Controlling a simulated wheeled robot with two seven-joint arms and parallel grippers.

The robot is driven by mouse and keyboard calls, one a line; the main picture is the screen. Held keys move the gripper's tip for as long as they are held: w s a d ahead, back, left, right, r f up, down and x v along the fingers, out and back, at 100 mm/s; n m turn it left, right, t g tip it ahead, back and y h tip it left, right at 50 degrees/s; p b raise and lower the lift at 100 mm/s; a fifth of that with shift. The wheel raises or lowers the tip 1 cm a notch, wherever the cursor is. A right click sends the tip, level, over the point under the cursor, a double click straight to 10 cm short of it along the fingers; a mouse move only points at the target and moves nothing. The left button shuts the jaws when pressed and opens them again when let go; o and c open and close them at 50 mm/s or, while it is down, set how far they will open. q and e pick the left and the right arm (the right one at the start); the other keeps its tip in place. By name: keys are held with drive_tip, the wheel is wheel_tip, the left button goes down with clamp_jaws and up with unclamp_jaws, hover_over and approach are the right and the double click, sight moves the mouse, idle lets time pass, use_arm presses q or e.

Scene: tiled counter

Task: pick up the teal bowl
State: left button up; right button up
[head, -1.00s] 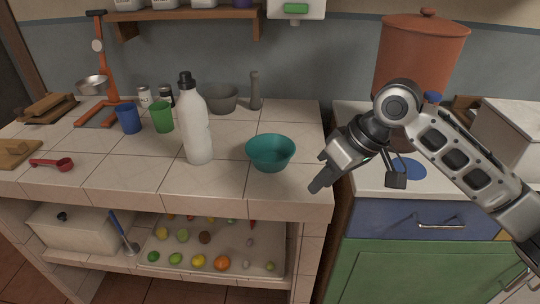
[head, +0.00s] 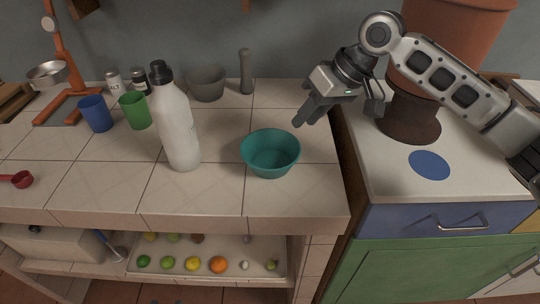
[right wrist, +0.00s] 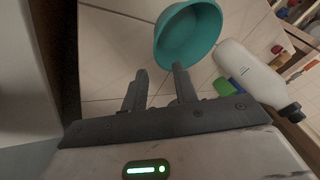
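The teal bowl (head: 270,154) stands upright on the tiled counter, near its right front part, and looks empty. It also shows at the top of the right wrist view (right wrist: 188,32). My right gripper (head: 303,118) is above the counter, just behind and to the right of the bowl. In the right wrist view its two fingers (right wrist: 158,72) are apart with nothing between them, pointing toward the bowl without touching it. My left gripper is not in view.
A white bottle (head: 173,120) stands left of the bowl. Blue (head: 96,114) and green (head: 135,110) cups are farther left. A grey mortar (head: 207,84) and pestle (head: 246,72) stand behind. Bare tiles surround the bowl; the counter's front edge is close.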

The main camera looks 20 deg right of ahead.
sight(290, 140)
drive_tip(key=x, duration=0.8)
drive_tip(key=shift+s+d+f, duration=0.15)
drive_tip(key=shift+f, duration=0.05)
clamp_jaws()
